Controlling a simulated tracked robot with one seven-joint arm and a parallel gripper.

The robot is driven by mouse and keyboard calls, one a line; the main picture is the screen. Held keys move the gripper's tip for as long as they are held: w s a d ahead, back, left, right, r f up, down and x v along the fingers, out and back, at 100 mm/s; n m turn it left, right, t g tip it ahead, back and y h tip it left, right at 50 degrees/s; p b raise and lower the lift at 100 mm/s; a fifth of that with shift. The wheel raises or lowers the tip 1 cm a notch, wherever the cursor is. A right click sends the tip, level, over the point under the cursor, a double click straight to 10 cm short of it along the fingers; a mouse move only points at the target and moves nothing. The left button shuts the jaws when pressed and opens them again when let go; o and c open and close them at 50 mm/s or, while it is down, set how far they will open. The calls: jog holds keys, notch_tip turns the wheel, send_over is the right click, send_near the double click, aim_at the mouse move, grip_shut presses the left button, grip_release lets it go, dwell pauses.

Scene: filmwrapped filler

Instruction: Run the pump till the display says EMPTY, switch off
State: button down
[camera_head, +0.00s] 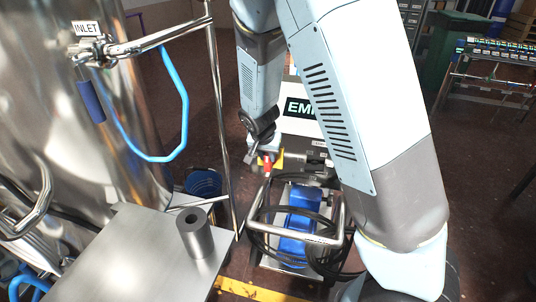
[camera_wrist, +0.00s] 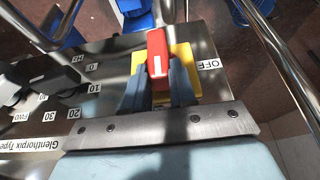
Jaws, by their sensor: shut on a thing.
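The red switch handle (camera_wrist: 157,58) stands on a yellow plate (camera_wrist: 185,62). It has a white mark and points up the wrist picture; the OFF label (camera_wrist: 208,64) is to its right. My gripper (camera_wrist: 160,84) is shut on the handle, with a blue-grey finger on each side. The head view shows my gripper (camera_head: 268,156) at the pump's panel. The display (camera_head: 296,108) shows "EM" in large letters; my arm hides the rest. The pump unit (camera_head: 302,212) has a blue body in a metal tube frame, with black hose coiled around it.
A steel tank (camera_head: 110,160) with an INLET label (camera_head: 87,28) and a blue hose (camera_head: 183,105) stands at left. A steel table (camera_head: 130,262) bears a grey cylinder (camera_head: 194,233). A green bin (camera_head: 450,50) stands behind at right. Black dials (camera_wrist: 62,77) sit beside the handle.

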jog(key=shift+w+a, duration=0.1)
jog(key=shift+w, duration=0.05)
jog(key=shift+w+a+f+n+g+h, duration=0.25)
jog(key=shift+a+f+n+g+h, duration=0.4)
jog(key=shift+h, duration=2.1)
jog(key=shift+w+a+f+n+g+h, duration=0.2)
jog(key=shift+a+f+n+g+h, duration=0.45)
jog(key=shift+h, duration=2.05)
jog(key=shift+w+a+f+n+g+h, duration=0.35)
jog(key=shift+a+f+n+h, duration=0.55)
jog(key=shift+h, duration=1.85)
jog(key=shift+s+d+r, duration=0.1)
jog(key=shift+d, duration=0.1)
jog(key=c, duration=0.9)
grip_release()
